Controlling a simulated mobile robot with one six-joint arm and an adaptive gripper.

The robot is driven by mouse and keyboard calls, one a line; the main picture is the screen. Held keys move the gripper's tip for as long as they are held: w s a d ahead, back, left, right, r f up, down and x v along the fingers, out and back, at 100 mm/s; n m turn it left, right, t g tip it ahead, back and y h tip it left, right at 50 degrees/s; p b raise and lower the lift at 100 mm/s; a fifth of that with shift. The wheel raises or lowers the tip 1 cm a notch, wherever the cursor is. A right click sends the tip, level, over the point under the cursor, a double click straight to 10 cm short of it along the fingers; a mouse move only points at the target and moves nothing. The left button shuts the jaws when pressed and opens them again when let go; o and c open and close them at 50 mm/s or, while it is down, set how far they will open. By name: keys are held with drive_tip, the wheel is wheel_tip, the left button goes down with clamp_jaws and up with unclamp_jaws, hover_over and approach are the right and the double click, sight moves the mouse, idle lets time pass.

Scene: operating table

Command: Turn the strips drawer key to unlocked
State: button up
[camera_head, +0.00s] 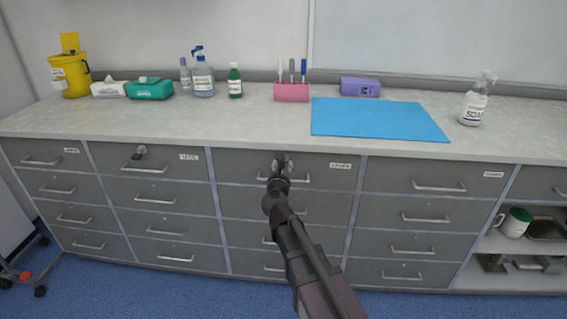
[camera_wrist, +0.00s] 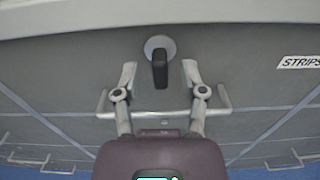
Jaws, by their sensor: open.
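The strips drawer (camera_head: 328,181) is the top drawer in the middle column. Its white label (camera_wrist: 299,62) reads STRIPS in the wrist view. A dark key (camera_wrist: 160,68) sits on a round grey lock plate in the drawer front, above the bar handle (camera_wrist: 104,104). The key stands vertical in the wrist view. My gripper (camera_wrist: 159,75) is open, with one finger on each side of the key and a gap on both sides. In the head view my gripper (camera_head: 281,160) is at the drawer's upper edge and hides the key.
Another key (camera_head: 140,152) sits in the top drawer of the column to the left. The counter (camera_head: 250,118) above holds a blue mat (camera_head: 375,119), a pink pen holder (camera_head: 291,93), bottles and boxes. Open shelves with a mug (camera_head: 515,222) are at the right.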

drive_tip(key=shift+w, duration=0.85)
drive_tip(key=shift+c, duration=0.2)
clamp_jaws()
